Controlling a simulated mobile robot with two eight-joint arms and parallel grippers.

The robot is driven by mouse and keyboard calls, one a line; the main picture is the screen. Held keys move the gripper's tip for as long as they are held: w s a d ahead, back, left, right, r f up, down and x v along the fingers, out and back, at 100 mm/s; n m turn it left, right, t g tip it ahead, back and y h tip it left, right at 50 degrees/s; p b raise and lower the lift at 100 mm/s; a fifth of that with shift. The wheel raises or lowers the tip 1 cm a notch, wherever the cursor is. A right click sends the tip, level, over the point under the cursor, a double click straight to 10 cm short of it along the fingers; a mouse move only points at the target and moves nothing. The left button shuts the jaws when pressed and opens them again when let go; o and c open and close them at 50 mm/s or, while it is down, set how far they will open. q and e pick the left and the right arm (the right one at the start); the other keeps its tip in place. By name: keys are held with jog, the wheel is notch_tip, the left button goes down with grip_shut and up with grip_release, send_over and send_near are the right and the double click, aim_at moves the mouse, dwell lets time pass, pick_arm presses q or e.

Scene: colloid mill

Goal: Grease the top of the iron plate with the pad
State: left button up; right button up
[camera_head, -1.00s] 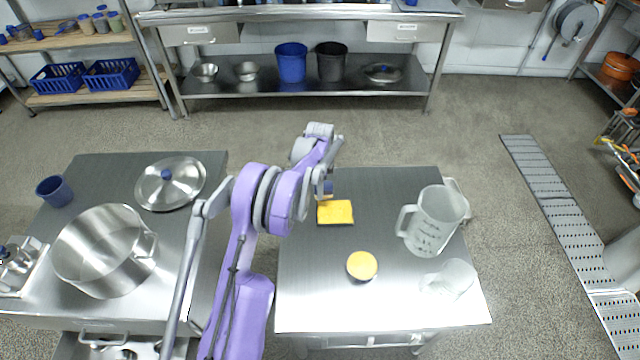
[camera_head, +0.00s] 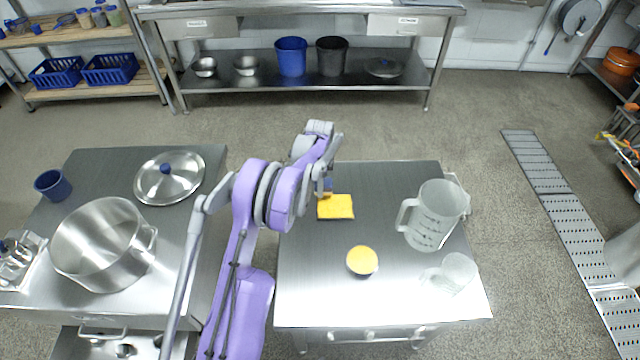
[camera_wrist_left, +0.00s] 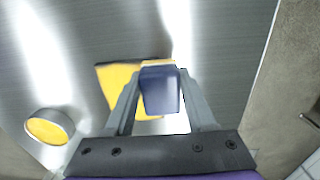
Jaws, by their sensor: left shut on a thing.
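A flat square piece with a yellow top and a thin dark front edge, which looks like the iron plate (camera_head: 336,208), lies on the steel table. It also shows in the left wrist view (camera_wrist_left: 112,82), partly covered by my gripper. My left gripper (camera_wrist_left: 160,84) is shut on a dark blue block, seemingly the pad (camera_wrist_left: 160,92), and holds it over the yellow surface. In the head view the block (camera_head: 327,184) is at the plate's far edge. Whether it touches the plate I cannot tell. A small round dish filled with yellow (camera_head: 362,260) stands nearer the front. My right gripper is out of view.
A clear measuring jug (camera_head: 432,218) and a glass beaker (camera_head: 455,271) stand at the table's right. Across a gap, the left table holds a steel pot (camera_head: 98,248), a lid (camera_head: 169,180) and a blue cup (camera_head: 52,186). The table's front left is clear.

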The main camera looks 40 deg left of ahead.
aim_at(320, 204)
pick_arm(q)
jog(key=shift+f+b, duration=0.6)
jog(key=shift+f, duration=0.3)
jog(key=shift+s+d+r+b, duration=0.1)
jog(key=shift+s+d+b, duration=0.25)
jog(key=shift+s+d, duration=1.05)
jog(key=shift+s+a, duration=0.1)
jog(key=shift+s, duration=0.05)
jog(key=shift+w+a, duration=1.3)
jog(key=shift+w, duration=0.25)
jog(key=shift+r, duration=0.65)
jog(key=shift+r+p, duration=1.4)
jog(key=shift+r, duration=0.8)
jog(key=shift+r, duration=0.1)
